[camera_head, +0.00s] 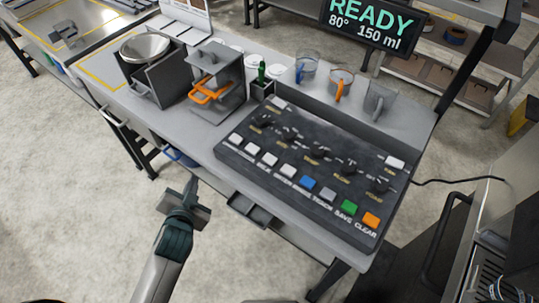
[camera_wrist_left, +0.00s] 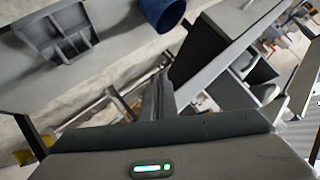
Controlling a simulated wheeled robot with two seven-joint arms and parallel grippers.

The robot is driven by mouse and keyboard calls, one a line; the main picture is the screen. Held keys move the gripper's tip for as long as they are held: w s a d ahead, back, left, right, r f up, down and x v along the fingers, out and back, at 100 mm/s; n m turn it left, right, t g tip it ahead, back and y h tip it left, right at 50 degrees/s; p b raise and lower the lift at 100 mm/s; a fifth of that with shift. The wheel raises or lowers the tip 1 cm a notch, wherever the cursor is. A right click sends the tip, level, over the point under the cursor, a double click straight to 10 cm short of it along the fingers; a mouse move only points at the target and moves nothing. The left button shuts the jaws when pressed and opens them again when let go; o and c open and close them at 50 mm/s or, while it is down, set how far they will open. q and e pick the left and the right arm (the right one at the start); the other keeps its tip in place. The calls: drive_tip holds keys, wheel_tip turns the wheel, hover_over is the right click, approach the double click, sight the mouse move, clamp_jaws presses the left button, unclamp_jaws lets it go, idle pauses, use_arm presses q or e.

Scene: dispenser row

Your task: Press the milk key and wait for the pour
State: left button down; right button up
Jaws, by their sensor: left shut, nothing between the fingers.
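The dark control panel (camera_head: 300,128) lies on the bench in the head view, with a front row of coloured keys. The milk key (camera_head: 270,159) appears to be the third white one from the left, by the small label below it. My left gripper (camera_head: 191,184) is shut and empty, in front of and below the bench edge, well apart from the keys. Its fingers (camera_wrist_left: 158,97) also show in the left wrist view. The screen (camera_head: 372,25) reads READY, 80° and 150 ml. My right gripper is out of view.
A grey tray (camera_head: 250,211) hangs under the bench front. Open floor lies at left.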

use_arm(q)
drive_tip(key=w+d+r+m+t+h, duration=0.1)
drive_tip(key=w+d+r+m+t, duration=0.15)
drive_tip(key=r, duration=0.65)
drive_tip(key=w+d+r+m+t+h, duration=0.1)
drive_tip(key=d+r+m+t+h, duration=0.15)
drive_tip(key=r, duration=0.65)
drive_tip(key=w+d+r+m+t+h, duration=0.1)
drive_tip(key=w+d+r+m+t, duration=0.15)
drive_tip(key=r, duration=0.75)
drive_tip(key=s+d+r+m+g+h, duration=0.2)
drive_tip(key=s+d+r+m+h, duration=0.1)
drive_tip(key=d+r+m+h, duration=0.45)
drive_tip(key=s+d+r+m+g+h, duration=0.2)
drive_tip(key=s+d+r+m+h, duration=0.25)
drive_tip(key=m+h, duration=0.5)
drive_tip(key=s+d+m+g+h, duration=0.2)
drive_tip(key=s+d+m+g, duration=0.3)
drive_tip(key=m+g, duration=0.7)
drive_tip(key=d+f+m+g+y, duration=0.35)
drive_tip(key=f+m+y, duration=0.45)
drive_tip(key=f+m, duration=0.3)
drive_tip(key=w+a+f+m+t+y, duration=0.2)
drive_tip(key=w+a+f+t+y, duration=0.2)
drive_tip(key=w+a+y, duration=0.2)
drive_tip(key=shift+w+a+f+m+y+p, duration=0.35)
drive_tip(key=shift+w+a, duration=0.15)
drive_tip(key=shift+w, duration=0.15)
